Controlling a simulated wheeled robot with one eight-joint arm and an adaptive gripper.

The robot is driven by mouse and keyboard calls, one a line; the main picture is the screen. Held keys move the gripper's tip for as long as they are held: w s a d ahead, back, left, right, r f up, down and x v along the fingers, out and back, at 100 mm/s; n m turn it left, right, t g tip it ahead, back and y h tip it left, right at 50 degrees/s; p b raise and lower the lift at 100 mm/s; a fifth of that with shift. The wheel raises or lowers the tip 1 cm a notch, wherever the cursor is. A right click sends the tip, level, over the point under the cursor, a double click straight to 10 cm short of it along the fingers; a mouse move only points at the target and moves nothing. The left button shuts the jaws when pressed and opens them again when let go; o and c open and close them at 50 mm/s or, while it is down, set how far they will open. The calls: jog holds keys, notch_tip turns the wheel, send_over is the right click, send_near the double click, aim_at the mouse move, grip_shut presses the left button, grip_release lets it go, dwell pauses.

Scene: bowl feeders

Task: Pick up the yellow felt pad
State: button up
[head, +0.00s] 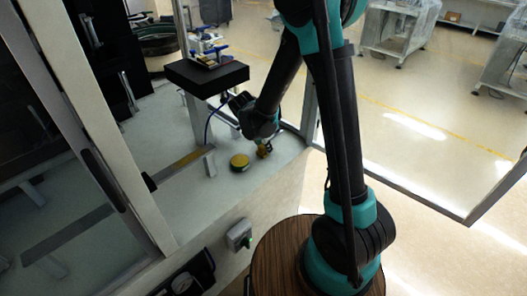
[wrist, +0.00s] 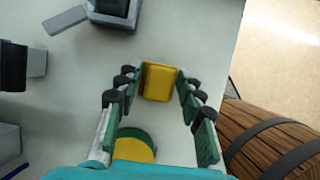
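A yellow square pad-like piece with rounded corners (wrist: 160,83) lies on the pale surface in the wrist view. It sits between the tips of my gripper (wrist: 156,88), with a visible gap on each side. The gripper is open, and I see no contact. A round yellow piece with a dark green edge (wrist: 134,149) lies nearer the gripper's base, partly hidden by it. In the head view the round piece (head: 239,161) lies left of the yellow square piece (head: 264,152), which is partly covered by my gripper. The frames do not settle which one is felt.
A black raised platform (head: 207,75) on a pale leg stands behind the gripper. A grey rail on a post (head: 183,163) runs to the left. Upright frame posts and a glass panel bound the pale surface.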

grip_shut()
jog(key=shift+r, duration=0.15)
notch_tip(320, 180, up, 20)
dwell(0.6)
jog(key=shift+c, duration=1.7)
grip_release()
jog(key=c, duration=0.3)
